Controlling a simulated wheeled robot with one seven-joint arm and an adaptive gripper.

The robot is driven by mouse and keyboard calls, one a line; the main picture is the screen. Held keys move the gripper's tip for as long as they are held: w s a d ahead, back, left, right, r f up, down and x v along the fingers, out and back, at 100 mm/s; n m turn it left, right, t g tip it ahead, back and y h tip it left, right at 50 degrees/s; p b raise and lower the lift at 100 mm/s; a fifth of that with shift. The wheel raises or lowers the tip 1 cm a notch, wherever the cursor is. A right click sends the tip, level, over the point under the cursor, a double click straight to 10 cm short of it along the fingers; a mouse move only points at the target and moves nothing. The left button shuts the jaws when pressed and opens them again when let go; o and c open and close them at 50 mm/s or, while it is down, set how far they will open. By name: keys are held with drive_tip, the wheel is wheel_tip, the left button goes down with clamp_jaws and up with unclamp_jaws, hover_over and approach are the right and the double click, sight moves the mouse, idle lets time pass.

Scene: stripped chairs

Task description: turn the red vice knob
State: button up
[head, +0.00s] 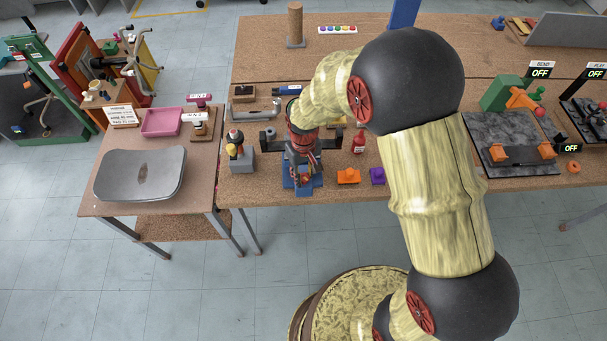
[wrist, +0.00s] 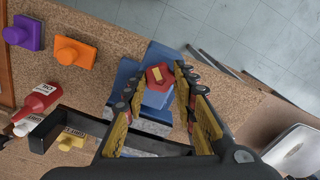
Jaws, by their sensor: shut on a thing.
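The blue vice (head: 290,186) stands at the front edge of the bench in the head view, below my gripper (head: 304,168). In the wrist view its blue body (wrist: 158,100) carries the red knob (wrist: 159,76), which has a small yellow mark on top. My gripper (wrist: 160,82) points down at the vice, with one finger on each side of the red knob, and is shut on it. In the head view my gripper and wrist hide most of the knob.
An orange block (head: 347,176), a purple block (head: 377,176) and a red bottle (head: 358,142) stand right of the vice. A grey stand with a figure (head: 240,155) is on its left. A side table with a grey metal case (head: 140,174) adjoins the bench.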

sight(303, 175)
drive_tip(key=n, duration=0.5)
drive_tip(key=shift+w+a+r+n, duration=0.1)
drive_tip(key=shift+w+r+n, duration=0.15)
drive_tip(key=shift+w+n, duration=0.1)
drive_tip(key=n, duration=0.4)
drive_tip(key=shift+n+b, duration=0.3)
drive_tip(key=shift+n, duration=0.05)
drive_tip(key=shift+w+r, duration=0.1)
drive_tip(key=o, duration=1)
drive_tip(key=shift+w, duration=0.1)
drive_tip(key=shift+o, duration=0.8)
drive_tip(key=shift+s+f, duration=0.2)
wheel_tip(303, 175, up, 12)
